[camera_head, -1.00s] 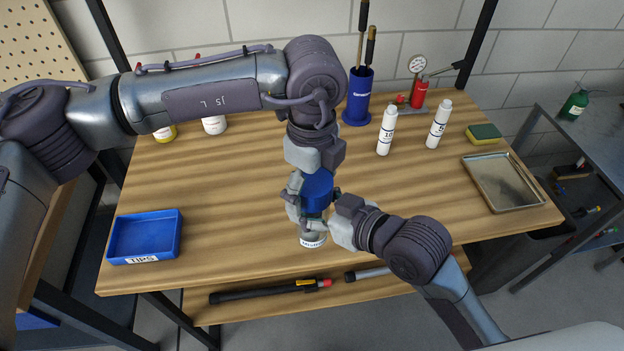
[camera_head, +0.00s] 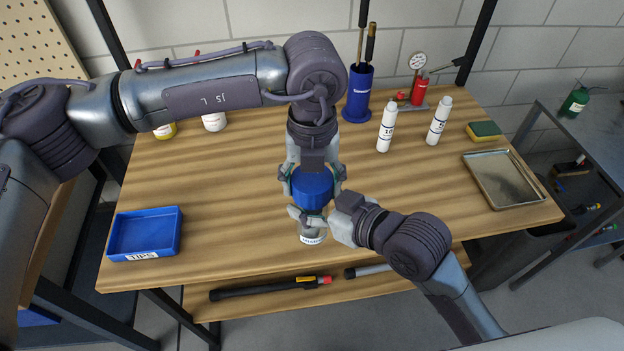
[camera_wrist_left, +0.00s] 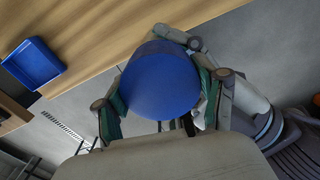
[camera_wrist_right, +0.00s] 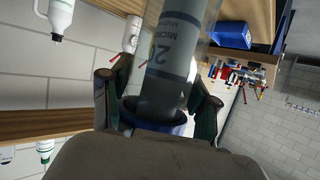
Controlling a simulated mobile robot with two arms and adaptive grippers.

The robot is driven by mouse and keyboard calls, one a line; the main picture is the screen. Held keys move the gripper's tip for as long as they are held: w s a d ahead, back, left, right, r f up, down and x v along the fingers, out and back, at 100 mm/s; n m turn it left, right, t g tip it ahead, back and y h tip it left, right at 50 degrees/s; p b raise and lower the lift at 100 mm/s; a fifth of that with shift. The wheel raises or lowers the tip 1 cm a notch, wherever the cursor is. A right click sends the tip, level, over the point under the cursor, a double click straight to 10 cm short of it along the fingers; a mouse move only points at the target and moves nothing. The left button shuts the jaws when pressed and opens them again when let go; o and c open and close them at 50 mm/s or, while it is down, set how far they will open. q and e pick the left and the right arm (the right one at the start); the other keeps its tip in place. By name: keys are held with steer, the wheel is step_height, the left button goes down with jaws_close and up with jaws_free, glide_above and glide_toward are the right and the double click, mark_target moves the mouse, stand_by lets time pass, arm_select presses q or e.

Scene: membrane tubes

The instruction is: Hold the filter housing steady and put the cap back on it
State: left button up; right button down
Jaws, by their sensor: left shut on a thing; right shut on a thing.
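The blue cap (camera_head: 312,188) is between the fingers of my left gripper (camera_head: 312,178), which comes down from above and is shut on it. The cap also fills the middle of the left wrist view (camera_wrist_left: 160,82). Directly below, my right gripper (camera_head: 318,218) is shut around the clear filter housing (camera_head: 312,237), upright near the table's front edge. In the right wrist view, which is upside down, a grey cartridge (camera_wrist_right: 172,70) shows through the housing, and the blue cap (camera_wrist_right: 158,118) surrounds its top end. I cannot tell whether the cap is seated.
A blue TIPS tray (camera_head: 145,236) is at the front left. Two white bottles (camera_head: 387,128) (camera_head: 438,122), a blue tool holder (camera_head: 358,95) and a red gauge pump (camera_head: 418,92) stand at the back. A metal tray (camera_head: 503,180) and sponge (camera_head: 484,132) are at the right.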

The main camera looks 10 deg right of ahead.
arm_select(q)
steer(key=m, duration=1.5)
steer(key=shift+m, duration=0.4)
steer(key=m, duration=0.6)
steer(key=shift+w+m, duration=0.1)
steer(key=shift+m, duration=0.2)
steer(key=m, duration=0.7)
steer(key=shift+m, duration=0.3)
steer(key=o, duration=1.4)
steer(key=shift+c, duration=0.2)
